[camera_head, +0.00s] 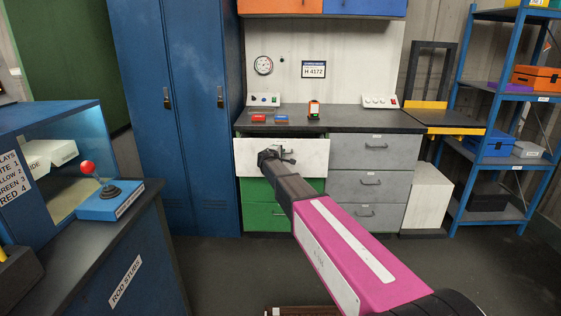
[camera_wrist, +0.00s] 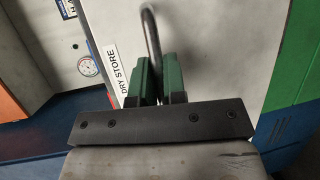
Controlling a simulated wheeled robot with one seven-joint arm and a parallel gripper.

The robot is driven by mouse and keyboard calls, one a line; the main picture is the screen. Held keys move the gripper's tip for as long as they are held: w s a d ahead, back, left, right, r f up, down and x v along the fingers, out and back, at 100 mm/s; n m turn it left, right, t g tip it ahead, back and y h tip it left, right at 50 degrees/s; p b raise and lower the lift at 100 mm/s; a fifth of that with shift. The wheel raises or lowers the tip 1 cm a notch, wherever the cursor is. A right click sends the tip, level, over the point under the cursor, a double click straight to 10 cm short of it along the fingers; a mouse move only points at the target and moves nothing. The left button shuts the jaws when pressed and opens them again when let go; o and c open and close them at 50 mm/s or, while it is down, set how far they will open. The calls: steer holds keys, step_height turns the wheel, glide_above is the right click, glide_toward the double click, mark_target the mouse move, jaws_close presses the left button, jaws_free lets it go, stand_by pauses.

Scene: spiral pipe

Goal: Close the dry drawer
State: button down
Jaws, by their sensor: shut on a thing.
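The dry drawer has a white front (camera_head: 309,150) and is the top drawer of the left stack under the counter. It looks wider than the green drawers below, so it seems to stand out somewhat from the cabinet. In the wrist view the white front (camera_wrist: 220,50) carries a "DRY STORE" label (camera_wrist: 121,72). My gripper (camera_head: 280,155) is at this front. In the wrist view its green-padded fingers (camera_wrist: 158,75) are shut on the drawer's dark curved handle (camera_wrist: 152,40). The drawer's inside is hidden.
Green drawers (camera_head: 256,216) sit below and grey drawers (camera_head: 370,183) to the right. A blue locker (camera_head: 185,110) stands left, and a blue console (camera_head: 110,206) nearer left. The floor in front is mostly clear.

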steer(key=w, duration=1)
steer(key=shift+w, duration=0.4)
steer(key=shift+w+d, duration=0.1)
steer(key=c, duration=1.2)
jaws_free()
steer(key=v, duration=1)
steer(key=shift+s, duration=0.4)
steer(key=shift+r, duration=0.15)
